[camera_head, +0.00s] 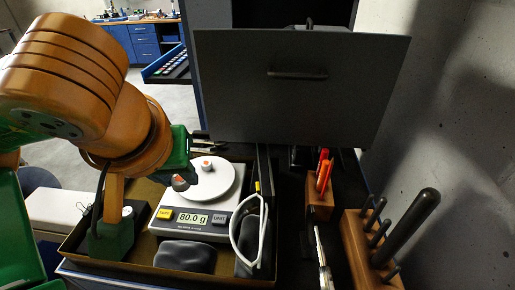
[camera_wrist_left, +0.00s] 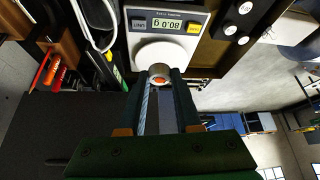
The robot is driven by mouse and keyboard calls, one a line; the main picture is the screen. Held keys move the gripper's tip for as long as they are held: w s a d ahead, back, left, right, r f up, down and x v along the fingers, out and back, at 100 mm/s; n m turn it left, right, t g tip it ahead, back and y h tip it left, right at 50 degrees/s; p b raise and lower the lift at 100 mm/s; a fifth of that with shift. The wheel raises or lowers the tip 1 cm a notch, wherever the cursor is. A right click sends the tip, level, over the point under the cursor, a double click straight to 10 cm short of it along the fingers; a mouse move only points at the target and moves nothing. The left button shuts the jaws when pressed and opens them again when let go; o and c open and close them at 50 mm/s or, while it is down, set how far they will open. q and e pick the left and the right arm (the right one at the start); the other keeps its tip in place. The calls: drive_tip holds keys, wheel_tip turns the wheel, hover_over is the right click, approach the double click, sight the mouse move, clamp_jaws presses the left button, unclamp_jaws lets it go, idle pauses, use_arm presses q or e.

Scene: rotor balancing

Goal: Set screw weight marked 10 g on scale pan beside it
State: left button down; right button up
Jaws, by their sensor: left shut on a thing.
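The scale (camera_head: 185,228) stands in a shallow tray and its display reads 80.0 g. Its round white pan (camera_head: 222,184) carries a small weight with a red top (camera_head: 207,164). My left gripper (camera_head: 180,178) is at the pan's left side, shut on a grey screw weight (camera_wrist_left: 158,72) with an orange-red top. In the left wrist view the weight sits between the fingertips, in front of the pan (camera_wrist_left: 160,52). I cannot read its marking or tell whether it touches the pan. My right gripper is not in view.
Dark pouches (camera_head: 185,256) and a white loop (camera_head: 238,245) lie in the tray (camera_head: 118,270). Right of it stand a wooden block with orange-red tools (camera_head: 320,200) and a wooden rack with dark rods (camera_head: 368,250). A dark grey panel (camera_head: 300,90) rises behind.

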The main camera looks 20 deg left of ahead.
use_arm(q)
drive_tip(key=b, duration=0.2)
approach(203, 178)
drive_tip(key=shift+w+a+f+p, duration=0.3)
drive_tip(key=shift+w+f+p, duration=0.1)
drive_tip(key=shift+w, duration=0.2)
drive_tip(key=shift+w+a+f+p, duration=0.35)
drive_tip(key=shift+w+f, duration=0.1)
drive_tip(key=shift+w, duration=0.15)
wheel_tip(203, 178, down, 3)
drive_tip(key=shift+w+a+r+p, duration=0.1)
drive_tip(key=shift+a+p, duration=0.05)
drive_tip(key=shift+p, duration=0.45)
drive_tip(key=shift+f, duration=0.55)
drive_tip(key=c, duration=1)
unclamp_jaws()
drive_tip(key=shift+b, duration=0.35)
drive_tip(key=shift+c, duration=0.2)
drive_tip(key=o, duration=0.4)
drive_tip(key=shift+o, duration=0.2)
drive_tip(key=shift+r, duration=0.1)
